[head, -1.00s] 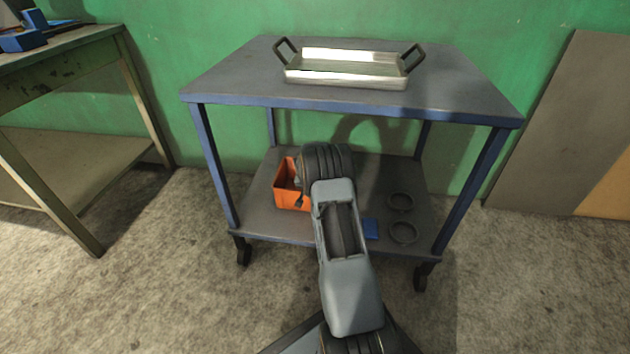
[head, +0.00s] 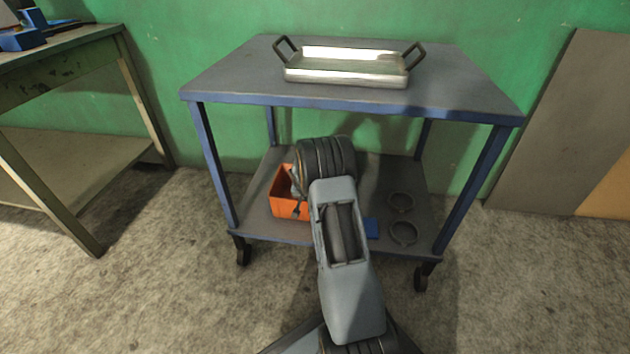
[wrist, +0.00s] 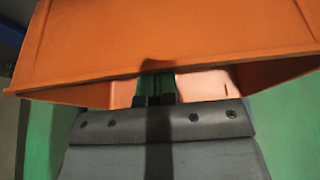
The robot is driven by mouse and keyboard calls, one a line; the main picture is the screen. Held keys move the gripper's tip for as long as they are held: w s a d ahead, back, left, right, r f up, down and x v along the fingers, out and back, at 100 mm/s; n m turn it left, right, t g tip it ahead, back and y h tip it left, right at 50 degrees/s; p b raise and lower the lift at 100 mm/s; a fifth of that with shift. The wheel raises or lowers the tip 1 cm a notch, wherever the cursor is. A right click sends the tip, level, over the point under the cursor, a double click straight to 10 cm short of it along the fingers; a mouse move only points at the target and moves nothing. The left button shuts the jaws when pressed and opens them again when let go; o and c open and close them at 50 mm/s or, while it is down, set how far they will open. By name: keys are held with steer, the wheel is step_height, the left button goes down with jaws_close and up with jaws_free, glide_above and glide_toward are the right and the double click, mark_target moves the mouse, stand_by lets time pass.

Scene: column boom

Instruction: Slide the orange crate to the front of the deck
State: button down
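The orange crate (head: 287,206) stands on the left part of the cart's lower deck (head: 265,226), near its front edge, with a strip of bare deck before it. My arm covers its right side in the head view. In the wrist view the crate wall (wrist: 160,45) fills the upper part, its rim running across the picture. My gripper (wrist: 156,88) is at that rim, at the crate's opening. Its fingers show only as a narrow dark piece, partly hidden by the rim, so its opening and grasp are unclear.
The cart's top (head: 225,80) overhangs the deck and carries a metal tray (head: 345,68). Right of my arm lie two dark rings (head: 403,233) and a blue piece (head: 371,228). Cart legs (head: 213,165) bound the deck. A workbench (head: 60,60) stands at the left.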

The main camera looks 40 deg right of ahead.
steer(key=s+a, duration=0.4)
steer(key=shift+s, duration=0.1)
stand_by(0.8)
steer(key=shift+w+d, duration=0.35)
steer(key=shift+w, duration=0.05)
steer(key=shift+r+p, duration=0.15)
steer(key=shift+p, duration=0.2)
step_height(320, 180, up, 8)
steer(key=p, duration=0.5)
steer(key=shift+p, duration=0.4)
steer(key=shift+r, duration=0.1)
stand_by(0.3)
